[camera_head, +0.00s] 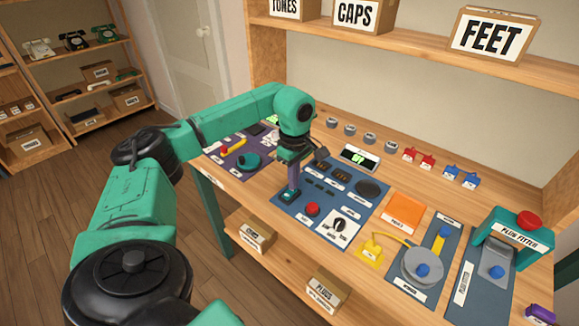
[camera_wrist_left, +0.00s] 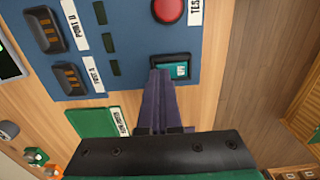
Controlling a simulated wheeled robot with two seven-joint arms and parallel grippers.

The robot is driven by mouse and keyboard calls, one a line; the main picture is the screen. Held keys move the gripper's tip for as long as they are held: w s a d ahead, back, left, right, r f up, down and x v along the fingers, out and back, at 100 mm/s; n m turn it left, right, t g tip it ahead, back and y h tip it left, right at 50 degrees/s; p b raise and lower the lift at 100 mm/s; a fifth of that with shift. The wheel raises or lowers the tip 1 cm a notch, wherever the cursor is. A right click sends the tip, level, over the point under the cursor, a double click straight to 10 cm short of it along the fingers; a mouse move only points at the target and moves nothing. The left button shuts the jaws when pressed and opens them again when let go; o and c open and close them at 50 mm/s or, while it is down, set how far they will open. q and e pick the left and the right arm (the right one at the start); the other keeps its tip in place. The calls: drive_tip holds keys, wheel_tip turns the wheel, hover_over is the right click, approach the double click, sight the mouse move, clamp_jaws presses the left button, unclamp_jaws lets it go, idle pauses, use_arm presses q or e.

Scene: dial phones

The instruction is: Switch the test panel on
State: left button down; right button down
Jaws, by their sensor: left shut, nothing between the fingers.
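The test panel is a blue board (camera_head: 356,207) on the workbench, also large in the left wrist view (camera_wrist_left: 215,20). A small teal switch in a black frame sits at its near left corner, in the head view (camera_head: 287,198) and in the left wrist view (camera_wrist_left: 181,69). My left gripper (camera_head: 293,193) points down at this switch with its purple fingers shut and empty. In the left wrist view the fingertips (camera_wrist_left: 161,72) overlap the switch's edge and partly hide it. I cannot tell whether they press on it. My right gripper is not in view.
A red button (camera_head: 312,209) and a white dial plate (camera_head: 345,240) are close beside the switch. Port sockets (camera_wrist_left: 43,30) are further along the panel. A small lit display (camera_head: 359,157) stands behind. An orange mat (camera_head: 406,210) and plug fitter (camera_head: 518,238) are to the right.

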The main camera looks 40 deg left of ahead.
use_arm(q)
drive_tip(key=shift+f, duration=0.25)
drive_tip(key=shift+r, duration=0.1)
wheel_tip(320, 180, up, 7)
drive_tip(key=p, duration=0.6)
idle(0.4)
